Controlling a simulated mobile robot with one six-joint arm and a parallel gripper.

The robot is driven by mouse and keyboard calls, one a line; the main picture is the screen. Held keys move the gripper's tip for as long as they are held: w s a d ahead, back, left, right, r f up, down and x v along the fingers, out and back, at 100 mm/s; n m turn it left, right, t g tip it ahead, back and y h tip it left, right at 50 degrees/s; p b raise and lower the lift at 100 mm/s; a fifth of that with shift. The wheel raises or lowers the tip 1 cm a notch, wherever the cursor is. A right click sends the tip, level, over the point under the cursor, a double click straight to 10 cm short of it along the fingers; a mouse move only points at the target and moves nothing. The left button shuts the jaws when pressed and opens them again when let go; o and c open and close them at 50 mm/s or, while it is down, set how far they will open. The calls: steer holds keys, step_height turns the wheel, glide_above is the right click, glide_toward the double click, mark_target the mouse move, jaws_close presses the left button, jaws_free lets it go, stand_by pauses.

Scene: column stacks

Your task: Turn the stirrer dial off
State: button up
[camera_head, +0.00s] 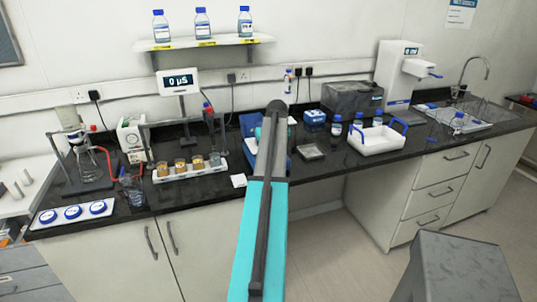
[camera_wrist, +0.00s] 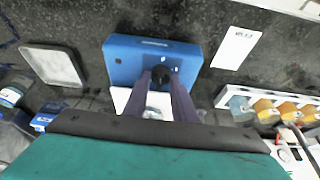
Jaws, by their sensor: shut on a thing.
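The stirrer (camera_wrist: 125,62) is a blue box on the dark speckled bench, seen from close above in the wrist view. Its dial (camera_wrist: 160,73) is a small round black knob on the near side, with small white marks close by. My gripper (camera_wrist: 160,79) has one finger on each side of the dial and is shut on it. A white surface on the stirrer shows behind the fingers, partly covered by them.
A white card (camera_wrist: 237,48) lies right of the stirrer, and a shallow grey tray (camera_wrist: 54,67) lies left of it. A white rack with sample beakers (camera_head: 190,171) stands left of my arm. A white carrier with blue handles (camera_head: 377,138) and blue-capped bottles stand to the right.

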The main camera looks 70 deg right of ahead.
stand_by(0.5)
steer(key=o, duration=0.7)
steer(key=shift+s, duration=0.1)
steer(key=shift+o, duration=0.2)
steer(key=shift+r, duration=0.1)
steer(key=b+v, duration=0.2)
steer(key=v, duration=1.1)
steer(key=shift+s+r+b, duration=0.15)
steer(key=shift+r+b, duration=0.15)
steer(key=shift+b, duration=0.1)
